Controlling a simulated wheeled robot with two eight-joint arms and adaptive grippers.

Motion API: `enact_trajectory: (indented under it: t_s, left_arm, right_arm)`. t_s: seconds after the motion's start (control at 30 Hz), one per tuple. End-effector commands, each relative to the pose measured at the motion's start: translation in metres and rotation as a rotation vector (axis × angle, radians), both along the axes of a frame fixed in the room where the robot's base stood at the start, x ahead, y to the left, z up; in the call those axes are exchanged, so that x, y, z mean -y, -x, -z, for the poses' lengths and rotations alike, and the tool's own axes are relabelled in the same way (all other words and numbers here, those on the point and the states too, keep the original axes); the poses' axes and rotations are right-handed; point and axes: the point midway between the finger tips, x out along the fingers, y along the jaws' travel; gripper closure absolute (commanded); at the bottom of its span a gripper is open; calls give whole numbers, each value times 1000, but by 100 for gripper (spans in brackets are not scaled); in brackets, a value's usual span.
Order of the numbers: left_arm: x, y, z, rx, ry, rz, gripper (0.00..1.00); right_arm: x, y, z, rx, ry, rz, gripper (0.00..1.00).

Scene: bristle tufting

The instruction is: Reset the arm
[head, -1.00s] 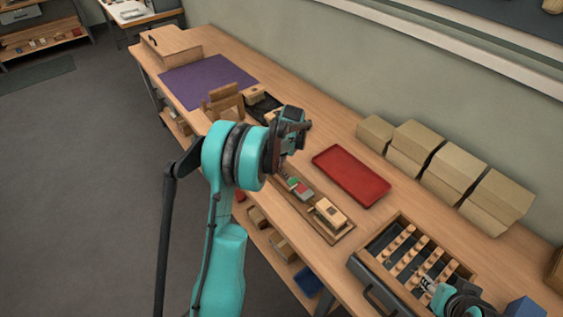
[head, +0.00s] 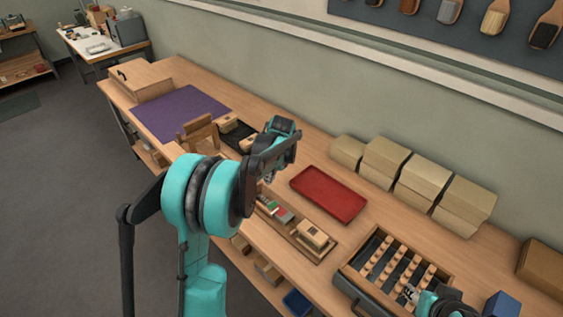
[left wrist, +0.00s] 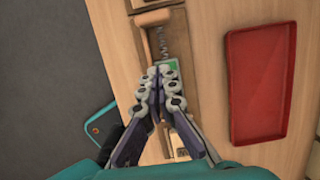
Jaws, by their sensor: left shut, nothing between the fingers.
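My left gripper (left wrist: 165,78) is shut and empty in the left wrist view, its two fingers meeting at the tips. It hangs above a long narrow wooden tray (left wrist: 182,42) that holds a coil spring (left wrist: 162,42) and a small green piece (left wrist: 172,66). In the head view my left arm reaches over the bench, and its fingertips are hidden behind the wrist. My right gripper (head: 411,292) is at the lower right, over a drawer tray (head: 352,272) with rows of wooden pegs. It is too small to tell whether it is open.
A red tray (head: 328,194) lies right of the left gripper. Several cardboard boxes (head: 415,175) stand along the wall. A purple mat (head: 180,113) and a wooden box (head: 140,80) are at the far end. A wooden block (head: 313,234) sits in the narrow tray.

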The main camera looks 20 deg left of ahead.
Motion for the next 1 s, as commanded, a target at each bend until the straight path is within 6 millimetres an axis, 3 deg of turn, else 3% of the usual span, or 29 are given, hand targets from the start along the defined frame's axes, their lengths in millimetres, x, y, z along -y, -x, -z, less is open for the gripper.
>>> enact_trajectory:
  t_s: [0.2,0.37,0.5,0.7,0.83,1.0]
  left_arm:
    - [3,4,-7,13,4,-23,100]
    - [21,28,-38,109,47,-202,100]
    - [47,70,-73,249,135,-479,100]
    - [82,136,-103,420,315,-899,100]
    - [102,180,-108,502,458,-1175,100]
    - [123,230,-99,559,654,-1509,100]
  right_arm:
    - [0,0,0,0,0,0,60]
    - [0,0,0,0,0,0,60]
    - [0,0,0,0,0,0,60]
    - [0,0,0,0,0,0,60]
    - [0,0,0,0,0,0,60]
    - [0,0,0,0,0,0,60]
